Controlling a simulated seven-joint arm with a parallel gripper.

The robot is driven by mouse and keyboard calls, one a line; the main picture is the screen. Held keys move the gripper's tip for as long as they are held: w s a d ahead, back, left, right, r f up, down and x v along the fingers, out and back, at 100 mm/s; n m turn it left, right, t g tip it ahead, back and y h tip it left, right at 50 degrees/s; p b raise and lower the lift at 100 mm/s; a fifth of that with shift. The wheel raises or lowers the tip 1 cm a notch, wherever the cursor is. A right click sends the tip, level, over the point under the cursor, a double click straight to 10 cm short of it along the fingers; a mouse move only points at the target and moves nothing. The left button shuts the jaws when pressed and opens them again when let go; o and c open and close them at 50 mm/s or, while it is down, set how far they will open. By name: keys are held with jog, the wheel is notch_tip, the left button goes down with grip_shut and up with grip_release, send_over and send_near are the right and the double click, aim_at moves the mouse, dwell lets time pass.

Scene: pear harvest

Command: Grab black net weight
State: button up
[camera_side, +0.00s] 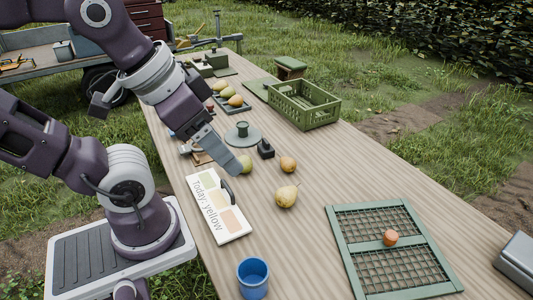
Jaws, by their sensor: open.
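A small black weight (265,150) with a knob on top stands upright on the wooden table, near the middle. My gripper (228,158) is above the table to the left of the black weight, pointing down and to the right, apart from it. Its jaws are open and seen edge-on, and I see nothing held in them. A green frame with two net panels (358,283) lies flat at the table's right front. An orange-brown round object (390,238) sits on its middle bar.
Pears (286,195) and a round fruit (288,164) lie near the weight; a greenish fruit (245,166) is beside my gripper. A colour card (233,221) reads "Today: yellow". A blue cup (253,275), a green disc stand (243,138) and a green crate (304,107) stand around.

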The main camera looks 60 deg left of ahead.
dwell(0.4)
jog(key=c, duration=0.6)
